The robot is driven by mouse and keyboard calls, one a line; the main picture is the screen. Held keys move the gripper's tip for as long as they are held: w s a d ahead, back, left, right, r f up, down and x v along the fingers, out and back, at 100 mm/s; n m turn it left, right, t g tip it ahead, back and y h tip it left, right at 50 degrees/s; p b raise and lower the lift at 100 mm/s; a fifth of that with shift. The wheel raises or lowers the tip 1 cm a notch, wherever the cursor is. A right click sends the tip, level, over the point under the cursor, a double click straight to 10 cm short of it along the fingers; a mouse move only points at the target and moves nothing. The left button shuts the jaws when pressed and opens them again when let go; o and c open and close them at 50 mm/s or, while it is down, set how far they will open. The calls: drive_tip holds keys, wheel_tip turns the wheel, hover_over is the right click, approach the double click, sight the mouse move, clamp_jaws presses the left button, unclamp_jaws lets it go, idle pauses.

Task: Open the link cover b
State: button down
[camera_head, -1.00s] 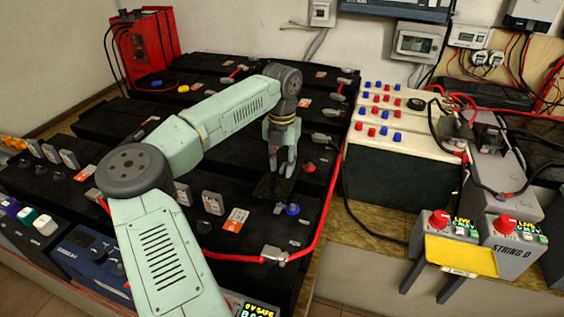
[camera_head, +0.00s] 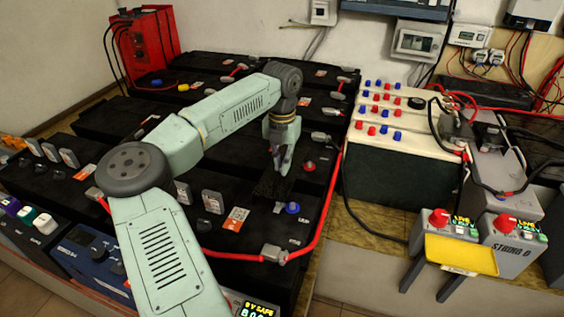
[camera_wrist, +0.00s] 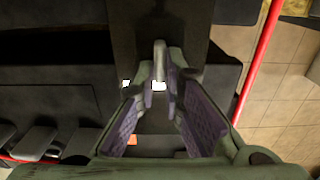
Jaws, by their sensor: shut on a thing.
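My gripper (camera_head: 278,158) points down over the black battery bank in the head view. Below its fingers is a dark plate (camera_head: 268,187), which looks like link cover b and stands out little from the black battery top. In the wrist view, my gripper's purple-padded fingers (camera_wrist: 160,92) close in around a narrow pale tab (camera_wrist: 159,55). A long dark grey panel (camera_wrist: 195,30) lies beyond the fingertips. The exact contact and the cover's hinge are hard to make out. No lettering on the cover can be read.
A blue knob (camera_head: 292,208) and a red knob (camera_head: 309,166) are close to the gripper. A red cable (camera_head: 322,217) runs along the bank's right edge. A cream battery block (camera_head: 400,160) stands to the right. Upright grey tabs (camera_head: 212,201) stand to the left.

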drive_tip(key=w+a, duration=0.2)
drive_tip(key=a, duration=0.4)
drive_tip(key=shift+a, duration=0.4)
drive_tip(key=shift+w, duration=0.1)
drive_tip(key=c, duration=1.7)
unclamp_jaws()
drive_tip(key=shift+r, duration=0.1)
wheel_tip(320, 180, up, 12)
